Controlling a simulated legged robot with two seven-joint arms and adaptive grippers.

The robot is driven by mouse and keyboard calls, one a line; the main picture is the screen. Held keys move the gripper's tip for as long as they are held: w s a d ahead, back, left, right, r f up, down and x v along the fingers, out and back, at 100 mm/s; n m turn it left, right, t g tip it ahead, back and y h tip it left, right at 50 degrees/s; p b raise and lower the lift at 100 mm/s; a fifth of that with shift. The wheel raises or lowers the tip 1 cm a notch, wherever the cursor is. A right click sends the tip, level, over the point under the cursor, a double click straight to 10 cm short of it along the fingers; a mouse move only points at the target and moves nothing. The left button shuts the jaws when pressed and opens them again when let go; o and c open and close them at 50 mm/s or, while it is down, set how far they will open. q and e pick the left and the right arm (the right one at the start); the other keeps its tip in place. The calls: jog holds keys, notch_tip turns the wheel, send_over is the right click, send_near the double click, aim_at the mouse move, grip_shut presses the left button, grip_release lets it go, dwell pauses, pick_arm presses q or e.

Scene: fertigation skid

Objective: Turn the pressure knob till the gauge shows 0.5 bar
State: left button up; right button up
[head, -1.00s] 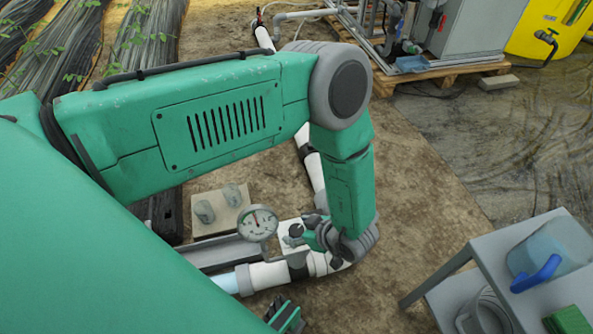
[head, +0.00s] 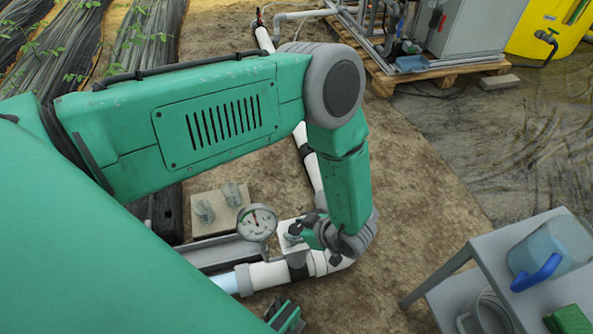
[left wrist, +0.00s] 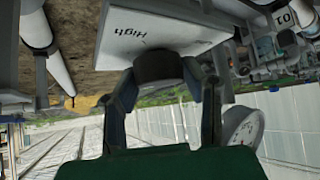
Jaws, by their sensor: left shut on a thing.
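The round pressure gauge (head: 257,222) has a white face with a red mark, and its needle leans up and left. Its figures are too small to read. It also shows from the side in the left wrist view (left wrist: 243,128). The dark knob (left wrist: 158,67) sits under a white plate (left wrist: 128,32) lettered "High". My left gripper (left wrist: 162,88) is shut on the knob, one finger on each side. In the head view my left gripper (head: 300,238) is right of the gauge. A dark and green tip (head: 285,316) at the bottom edge seems to be my right gripper; its jaws are unclear.
A white pipe (head: 275,274) runs below the gauge. A pale board (head: 219,217) with two grey pieces lies left of it. A grey table (head: 487,250) with a blue-handled jug (head: 548,257) stands at the right. A skid on a pallet (head: 440,75) stands behind; bare soil lies between.

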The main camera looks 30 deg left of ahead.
pick_arm(q)
jog(key=n+g, duration=0.2)
jog(key=n, duration=0.1)
jog(key=shift+w+n+g, duration=0.1)
jog(key=shift+n+g, duration=0.3)
jog(key=n+g+h, duration=0.2)
jog(key=n+g, duration=0.1)
jog(key=n, duration=0.1)
jog(key=shift+n, duration=0.3)
jog(key=n+g+h, duration=0.2)
jog(key=n, duration=0.1)
jog(key=shift+a+n, duration=0.1)
jog(key=shift+n, duration=0.2)
jog(key=n+g+h, duration=0.1)
jog(key=n+h, duration=0.1)
jog(key=n, duration=0.1)
jog(key=shift+n+h, duration=0.4)
jog(key=n+h+p, duration=0.1)
jog(key=n+h, duration=0.2)
jog(key=n, duration=0.1)
jog(key=shift+g, duration=0.3)
jog(key=n+h+p, duration=0.1)
jog(key=n+h, duration=0.2)
jog(key=shift+r+n+t+p, duration=0.1)
jog(key=shift+n+t+p, duration=0.25)
jog(key=shift+n+t, duration=0.05)
jog(key=shift+n+t+h+p, duration=0.55)
jog(key=shift+n+h, duration=0.35)
jog(key=shift+n, duration=0.6)
